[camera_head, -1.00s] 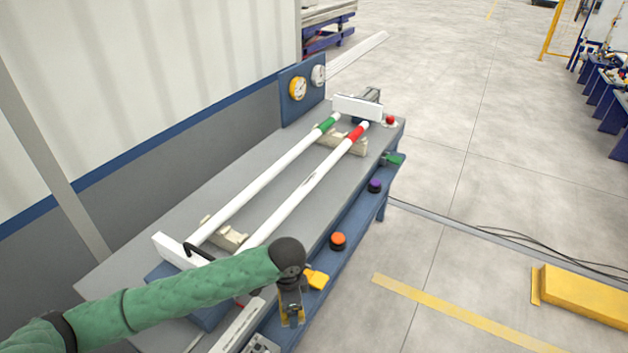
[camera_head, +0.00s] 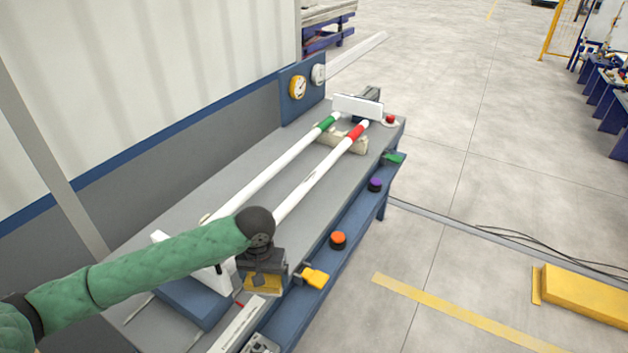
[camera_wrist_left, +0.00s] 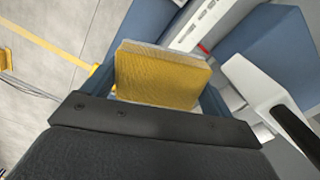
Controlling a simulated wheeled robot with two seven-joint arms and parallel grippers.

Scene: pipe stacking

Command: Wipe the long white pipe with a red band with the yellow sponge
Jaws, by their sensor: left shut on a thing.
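The long white pipe with a red band (camera_head: 313,183) lies along the bench in the head view; its near part is hidden behind my left arm. My left gripper (camera_head: 263,276) is shut on the yellow sponge (camera_head: 262,288), near the bench's near front end, with the sponge facing down. In the left wrist view the sponge (camera_wrist_left: 162,76) sits between the two fingers. I cannot tell whether the sponge touches anything below it. My right gripper is not in view.
A white pipe with a green band (camera_head: 275,168) lies beside it, farther back. Cream supports (camera_head: 345,140) hold the pipes' far ends, before a white end plate (camera_head: 358,106). Orange (camera_head: 338,239) and purple (camera_head: 375,184) knobs and a yellow part (camera_head: 315,278) line the blue front edge.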

